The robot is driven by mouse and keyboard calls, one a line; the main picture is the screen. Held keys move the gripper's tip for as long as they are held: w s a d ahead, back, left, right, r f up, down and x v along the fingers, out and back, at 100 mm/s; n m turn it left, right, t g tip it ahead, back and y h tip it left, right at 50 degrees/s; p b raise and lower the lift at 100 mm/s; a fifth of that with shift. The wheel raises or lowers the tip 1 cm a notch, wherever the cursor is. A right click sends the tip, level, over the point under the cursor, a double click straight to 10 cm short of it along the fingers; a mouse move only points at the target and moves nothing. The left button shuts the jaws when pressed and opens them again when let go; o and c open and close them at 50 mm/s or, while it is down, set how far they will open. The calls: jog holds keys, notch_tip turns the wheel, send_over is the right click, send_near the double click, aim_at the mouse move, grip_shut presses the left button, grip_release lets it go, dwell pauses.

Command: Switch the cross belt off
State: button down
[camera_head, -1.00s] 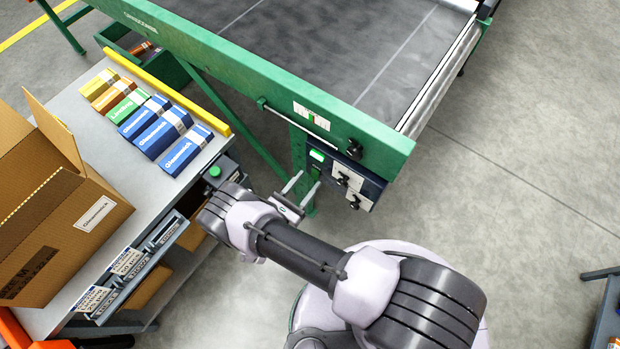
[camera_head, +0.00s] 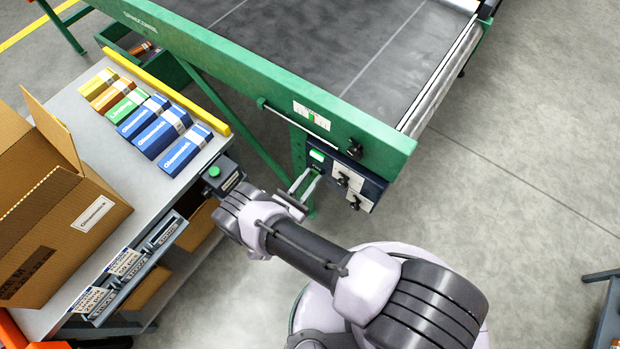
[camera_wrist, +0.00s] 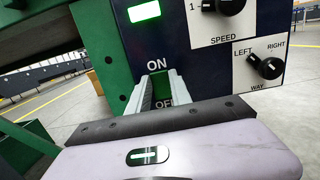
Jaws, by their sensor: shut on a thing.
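The dark blue control panel (camera_head: 362,186) hangs under the green frame's near corner. In the wrist view the panel (camera_wrist: 205,62) carries a green on/off switch (camera_wrist: 159,88), with ON printed above it and OFF below, partly covered. A lit green lamp (camera_wrist: 144,12) glows above it; the lamp also shows in the head view (camera_head: 317,155). My gripper (camera_head: 313,176) reaches the panel's left side. In the wrist view my gripper's fingers (camera_wrist: 158,78) are shut on the switch, one on each side. The switch's exact position is hard to tell between the fingers.
The SPEED knob (camera_wrist: 229,5) and the LEFT/RIGHT WAY knob (camera_wrist: 268,67) sit close right of the switch. A grey bench (camera_head: 107,148) with cartons and an open box (camera_head: 60,215) stands left of my arm. Open floor lies to the right.

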jog(key=shift+f+t+h, duration=0.25)
jog(key=shift+t+h, duration=0.35)
jog(key=shift+t, duration=0.1)
jog(key=c, duration=1.2)
grip_release()
jog(key=shift+o, duration=0.2)
